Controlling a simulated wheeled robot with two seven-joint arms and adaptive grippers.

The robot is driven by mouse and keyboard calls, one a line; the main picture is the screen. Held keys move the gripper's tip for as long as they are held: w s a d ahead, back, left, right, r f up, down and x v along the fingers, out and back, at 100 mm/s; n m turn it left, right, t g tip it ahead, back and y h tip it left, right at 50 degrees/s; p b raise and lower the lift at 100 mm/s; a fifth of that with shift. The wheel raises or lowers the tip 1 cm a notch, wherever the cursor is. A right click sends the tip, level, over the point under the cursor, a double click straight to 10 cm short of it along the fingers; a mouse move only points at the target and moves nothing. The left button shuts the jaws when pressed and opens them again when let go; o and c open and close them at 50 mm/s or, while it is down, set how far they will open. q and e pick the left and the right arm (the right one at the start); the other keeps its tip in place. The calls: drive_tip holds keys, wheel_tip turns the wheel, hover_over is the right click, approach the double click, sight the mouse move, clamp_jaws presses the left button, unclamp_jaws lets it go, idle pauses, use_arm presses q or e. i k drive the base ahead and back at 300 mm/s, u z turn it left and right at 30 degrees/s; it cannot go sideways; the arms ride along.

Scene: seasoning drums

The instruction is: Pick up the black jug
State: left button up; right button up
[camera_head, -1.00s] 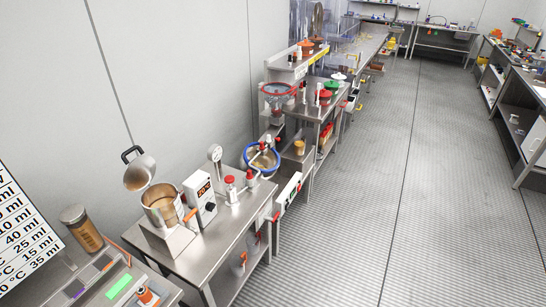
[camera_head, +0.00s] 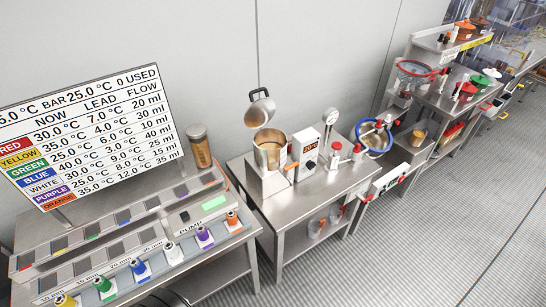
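No fully black jug shows.
The pot stands on a steel table (camera_head: 300,205) beside a box with a display (camera_head: 306,148). A blue-rimmed bowl (camera_head: 374,136) is to the right. At left, a sign board (camera_head: 85,135) stands behind a bench with coloured taps (camera_head: 140,268). Open floor (camera_head: 440,240) lies at the lower right.

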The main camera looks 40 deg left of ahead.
sight(420, 136)
drive_tip(key=k, duration=0.25)
drive_tip(key=z, duration=1)
drive_tip(key=i, duration=3.65)
drive_tip(key=u, duration=1.75)
drive_tip(key=i, duration=1.05)
drive_tip(key=u, duration=0.9)
